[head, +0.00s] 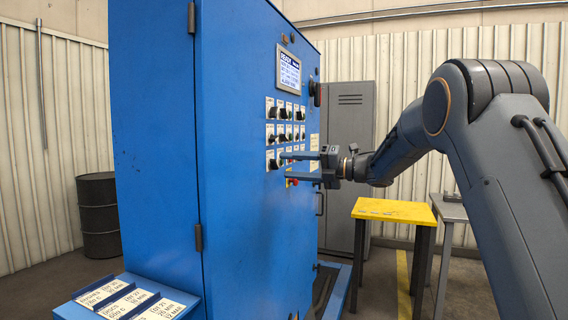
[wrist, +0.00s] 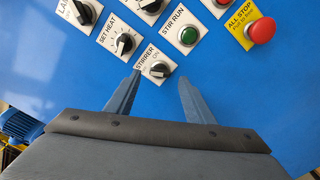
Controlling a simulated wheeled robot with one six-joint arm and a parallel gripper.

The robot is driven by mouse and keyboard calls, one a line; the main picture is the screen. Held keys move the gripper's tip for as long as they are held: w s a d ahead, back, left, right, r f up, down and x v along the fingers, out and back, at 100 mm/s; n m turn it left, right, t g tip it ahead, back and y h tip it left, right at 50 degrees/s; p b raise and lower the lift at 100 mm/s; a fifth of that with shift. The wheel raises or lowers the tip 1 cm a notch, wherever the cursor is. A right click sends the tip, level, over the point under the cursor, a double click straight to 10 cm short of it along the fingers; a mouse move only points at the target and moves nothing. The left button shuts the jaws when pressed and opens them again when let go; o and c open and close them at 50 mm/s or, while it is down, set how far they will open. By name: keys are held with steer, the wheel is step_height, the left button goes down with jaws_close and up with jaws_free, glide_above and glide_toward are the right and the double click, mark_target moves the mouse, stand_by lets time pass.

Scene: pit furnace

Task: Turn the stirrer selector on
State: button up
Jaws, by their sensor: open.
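The stirrer selector (wrist: 158,70) is a small dark knob on a white plate marked STIRRER, set on the blue panel. It lies between and beyond the fingertips of my gripper (wrist: 159,76) in the wrist view. The fingers are apart with nothing held. I cannot tell from the picture whether they touch the plate, or which way the knob points. In the head view my gripper (head: 287,165) is at the lower rows of controls on the blue cabinet (head: 160,130), its fingers pointing left. The fingers partly cover that area, so I cannot single out the selector there.
The set heat knob (wrist: 124,44) is up-left of the selector, the green stir run button (wrist: 188,36) up-right, and the red all stop button (wrist: 261,30) farther right. A yellow-topped table (head: 393,210) stands right of the cabinet. A black drum (head: 97,215) is at left.

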mark_target(274, 164)
steer(key=shift+p+x, duration=0.3)
steer(key=shift+x, duration=1.1)
steer(key=c, duration=1)
steer(key=shift+c, duration=0.2)
steer(key=shift+m, duration=0.3)
steer(key=m+p, duration=0.3)
steer(key=m, duration=0.8)
steer(key=shift+m, duration=0.3)
